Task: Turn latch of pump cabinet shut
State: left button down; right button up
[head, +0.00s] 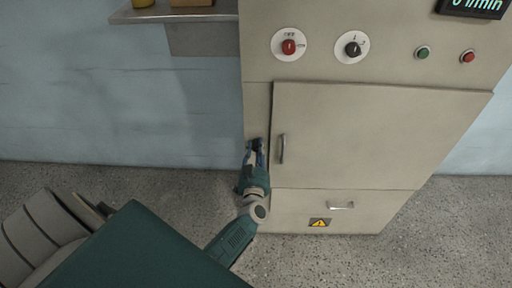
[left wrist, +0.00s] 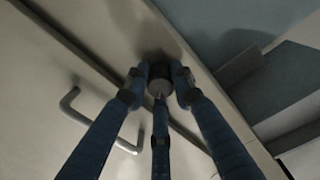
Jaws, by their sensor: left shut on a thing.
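The pump cabinet (head: 257,106) is a beige box with a hinged door (head: 350,135) that sits in or close to its frame; a dark line runs down its left edge. The door has a bar handle (head: 282,149), also seen in the left wrist view (left wrist: 75,110). The latch (left wrist: 159,84) is a dark round knob on the frame strip beside the door edge. My left gripper (head: 256,149) is shut on it, with its blue fingers around the knob. The fingers hide much of the latch, so its turn angle is unclear. My right gripper is not in view.
Above the door are a red knob (head: 288,47), a black knob (head: 353,49), a green button (head: 422,52), a red button (head: 467,56) and a display (head: 473,7). A drawer (head: 385,205) is below. A shelf (head: 175,15) is at upper left.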

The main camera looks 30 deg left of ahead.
pick_arm(q)
jog(key=n, duration=0.4)
jog(key=shift+f+n+b, duration=0.2)
jog(key=shift+n+b, duration=0.1)
jog(key=shift+b, duration=0.05)
jog(key=n+b, duration=0.1)
jog(key=n, duration=0.4)
jog(key=shift+n, duration=0.4)
jog(key=shift+d, duration=0.1)
jog(key=c, duration=1.5)
grip_release()
jog(key=shift+o, duration=0.2)
jog(key=shift+r, duration=0.1)
jog(key=v, duration=0.7)
jog(key=shift+s, duration=0.25)
